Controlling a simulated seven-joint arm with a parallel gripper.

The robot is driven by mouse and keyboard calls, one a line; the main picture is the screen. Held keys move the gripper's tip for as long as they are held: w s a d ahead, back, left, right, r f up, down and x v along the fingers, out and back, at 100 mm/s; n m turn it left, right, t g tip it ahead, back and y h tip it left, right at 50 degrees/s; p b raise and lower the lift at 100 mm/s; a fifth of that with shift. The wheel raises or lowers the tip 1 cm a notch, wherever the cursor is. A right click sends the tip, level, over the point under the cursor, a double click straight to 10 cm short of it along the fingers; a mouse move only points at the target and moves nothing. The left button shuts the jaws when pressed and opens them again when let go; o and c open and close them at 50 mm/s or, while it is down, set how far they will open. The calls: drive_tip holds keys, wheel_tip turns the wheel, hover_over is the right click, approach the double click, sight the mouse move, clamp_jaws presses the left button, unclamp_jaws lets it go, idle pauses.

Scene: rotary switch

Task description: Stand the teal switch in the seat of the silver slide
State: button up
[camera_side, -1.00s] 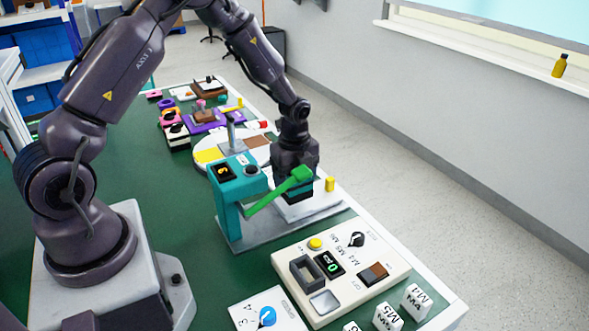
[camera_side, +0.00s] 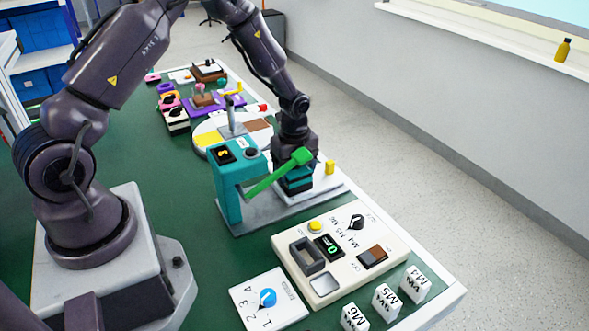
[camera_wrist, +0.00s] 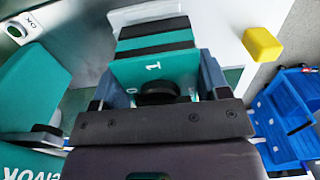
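The teal switch (camera_wrist: 150,72) is a block with black bands, a black knob and the marks 0 and 1. It sits between the two fingers of my gripper (camera_wrist: 155,85) in the wrist view, and they appear shut on its sides. In the side view the switch (camera_side: 297,182) shows below my gripper (camera_side: 296,168), partly behind the green lever. The pale silver slide (camera_side: 327,184) lies under and beside the switch, with a yellow knob. In the wrist view, a pale surface beyond the switch appears to be the slide (camera_wrist: 148,12). The seat is hidden, and contact with it cannot be told.
A teal press (camera_side: 228,195) with a green lever (camera_side: 275,177) stands on a grey plate close to my gripper. A cream control panel (camera_side: 335,285) and several white blocks lie in front. A round tray (camera_side: 205,148) and other parts stand behind. Green table is clear near my base.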

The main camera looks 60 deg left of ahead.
drive_tip(key=o, duration=0.5)
wheel_tip(320, 180, up, 13)
drive_tip(key=shift+f, duration=0.1)
drive_tip(key=shift+n, duration=0.6)
drive_tip(key=shift+s+d+f+n, duration=0.1)
drive_tip(key=shift+s+n, duration=0.25)
drive_tip(key=shift+n, duration=0.45)
drive_tip(key=s+d+r+n+t, duration=0.2)
drive_tip(key=s+d+r+n, duration=0.1)
drive_tip(key=s+r+n, duration=0.2)
drive_tip(key=s+d+r+n+t, duration=0.1)
drive_tip(key=s+d+r+n, duration=0.2)
drive_tip(key=s+r+n, duration=0.2)
drive_tip(key=s+d+r+n+t, duration=0.2)
drive_tip(key=s+d+r+n, duration=0.1)
drive_tip(key=s+r+n, duration=0.2)
drive_tip(key=shift+s+d+r+t, duration=0.15)
drive_tip(key=shift+s+r, duration=0.3)
drive_tip(key=shift+s, duration=0.35)
drive_tip(key=shift+s+d+r+t, duration=0.1)
drive_tip(key=shift+s+r, duration=0.4)
drive_tip(key=shift+s, duration=0.25)
drive_tip(key=shift+s+d+r+t, duration=0.15)
drive_tip(key=shift+s+r, duration=0.3)
drive_tip(key=shift+s, duration=0.35)
